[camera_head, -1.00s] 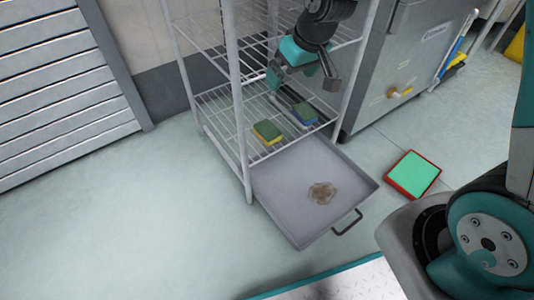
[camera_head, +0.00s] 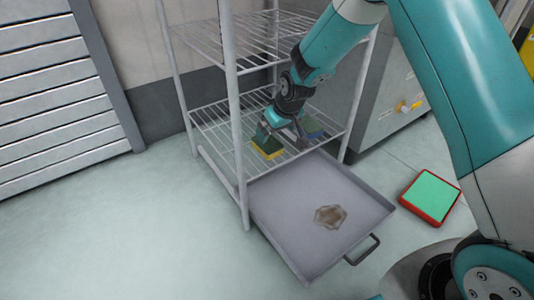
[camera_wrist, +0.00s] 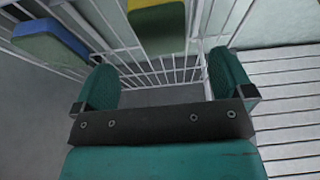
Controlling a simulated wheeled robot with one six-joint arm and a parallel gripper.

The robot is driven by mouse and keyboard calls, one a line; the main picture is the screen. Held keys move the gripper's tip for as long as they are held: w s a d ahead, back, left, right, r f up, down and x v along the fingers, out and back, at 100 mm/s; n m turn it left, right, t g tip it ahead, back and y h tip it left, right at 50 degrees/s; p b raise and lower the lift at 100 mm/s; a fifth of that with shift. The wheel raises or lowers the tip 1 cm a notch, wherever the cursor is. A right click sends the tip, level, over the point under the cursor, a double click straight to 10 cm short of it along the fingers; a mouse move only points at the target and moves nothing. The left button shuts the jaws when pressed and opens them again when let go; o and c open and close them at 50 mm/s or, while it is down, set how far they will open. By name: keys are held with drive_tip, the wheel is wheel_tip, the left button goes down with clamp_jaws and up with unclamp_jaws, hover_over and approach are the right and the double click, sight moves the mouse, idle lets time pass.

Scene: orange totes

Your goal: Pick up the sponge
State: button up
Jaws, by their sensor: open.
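A sponge with a green top and yellow base (camera_head: 267,149) lies on the lower wire shelf (camera_head: 213,108). It also shows at the top middle of the wrist view (camera_wrist: 158,32). A second, blue-edged green sponge (camera_head: 313,128) lies to its right, partly hidden by my gripper; it is at the upper left in the wrist view (camera_wrist: 48,42). My gripper (camera_head: 279,133) is open, its fingers pointing down beside and partly over the green-and-yellow sponge. In the wrist view, nothing shows between the two fingers (camera_wrist: 165,80), and the sponge appears beyond them.
White rack posts (camera_head: 235,120) and an upper wire shelf (camera_head: 245,38) stand close around my arm. A grey tray (camera_head: 290,205) with a brown stain sits below. A red-rimmed green pad (camera_head: 430,196) lies on the floor. A steel cabinet (camera_head: 385,110) stands at right.

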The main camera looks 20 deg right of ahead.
sight(270, 144)
drive_tip(key=b+x, duration=0.4)
drive_tip(key=x, duration=0.4)
drive_tip(key=shift+c, duration=0.2)
drive_tip(key=shift+r, duration=0.1)
drive_tip(key=c, duration=1)
